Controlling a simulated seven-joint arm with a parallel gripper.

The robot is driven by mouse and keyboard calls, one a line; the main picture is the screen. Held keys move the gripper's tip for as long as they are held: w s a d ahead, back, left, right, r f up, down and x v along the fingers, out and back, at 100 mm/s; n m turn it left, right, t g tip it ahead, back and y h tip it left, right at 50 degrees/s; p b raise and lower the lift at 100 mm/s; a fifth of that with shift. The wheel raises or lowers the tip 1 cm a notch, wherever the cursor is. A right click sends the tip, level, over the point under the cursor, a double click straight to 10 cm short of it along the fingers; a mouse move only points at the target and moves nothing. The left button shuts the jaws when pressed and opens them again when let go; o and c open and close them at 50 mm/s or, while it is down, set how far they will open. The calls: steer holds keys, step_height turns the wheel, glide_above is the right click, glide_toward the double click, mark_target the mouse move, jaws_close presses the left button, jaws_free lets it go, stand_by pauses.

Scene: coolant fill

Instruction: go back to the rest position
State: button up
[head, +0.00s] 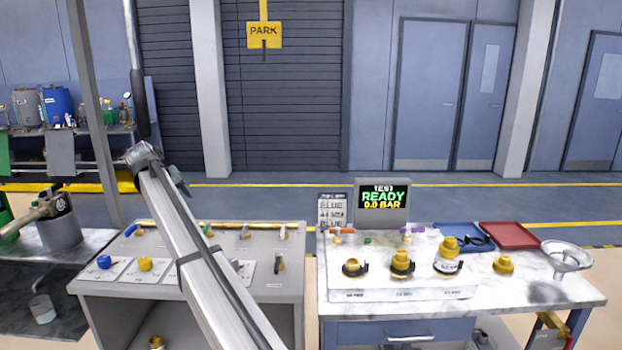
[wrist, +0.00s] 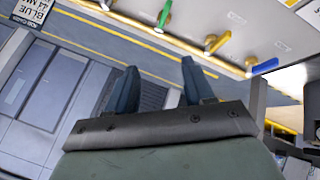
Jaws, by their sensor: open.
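My gripper (wrist: 160,77) shows in the wrist view with its two dark blue fingers spread apart and nothing between them. Beyond the fingers, the wrist view shows the tilted bench edge with coloured levers and the floor behind. In the head view my arm crosses the left bench from the bottom up to a joint near the back; I cannot make out the fingers there. A yellow PARK sign (head: 264,36) hangs at the top of the head view.
The left bench (head: 95,285) carries a blue knob (head: 104,262), a yellow knob (head: 145,264) and levers. The right bench (head: 540,292) holds brass fittings, a blue tray (head: 455,230), a red tray (head: 508,236) and a screen (head: 383,196) reading READY, 0.0 BAR. A post (head: 93,110) stands left.

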steer(key=s+a+m+t+y, duration=0.1)
steer(key=s+a+m, duration=0.2)
steer(key=s+a, duration=0.45)
steer(key=s+a+m, duration=0.3)
steer(key=s+a, duration=0.2)
steer(key=s, duration=0.6)
steer(key=s+d+f+g+y, duration=0.1)
steer(key=s+d+f+g, duration=0.25)
steer(key=f, duration=1.05)
steer(key=s+d+f+g, duration=0.2)
steer(key=s+d+f, duration=0.3)
steer(key=f, duration=0.9)
steer(key=s+d+f+g+y, duration=0.15)
steer(key=s+d+f, duration=0.25)
steer(key=f, duration=1.1)
steer(key=s+d+f+g+h, duration=0.1)
steer(key=s+d+f, duration=0.2)
steer(key=d+f, duration=0.65)
steer(key=s+d+f+g, duration=0.25)
steer(key=d+f, duration=0.25)
steer(key=d, duration=0.9)
steer(key=s+d+f+g+h, duration=0.1)
steer(key=s+d+f, duration=0.2)
steer(key=d+f, duration=0.7)
steer(key=s+d+f+g, duration=0.1)
steer(key=s+d+f, duration=0.1)
steer(key=s+d, duration=1)
steer(key=s+d+f+g, duration=0.2)
steer(key=s+d, duration=1)
steer(key=shift+d, duration=0.15)
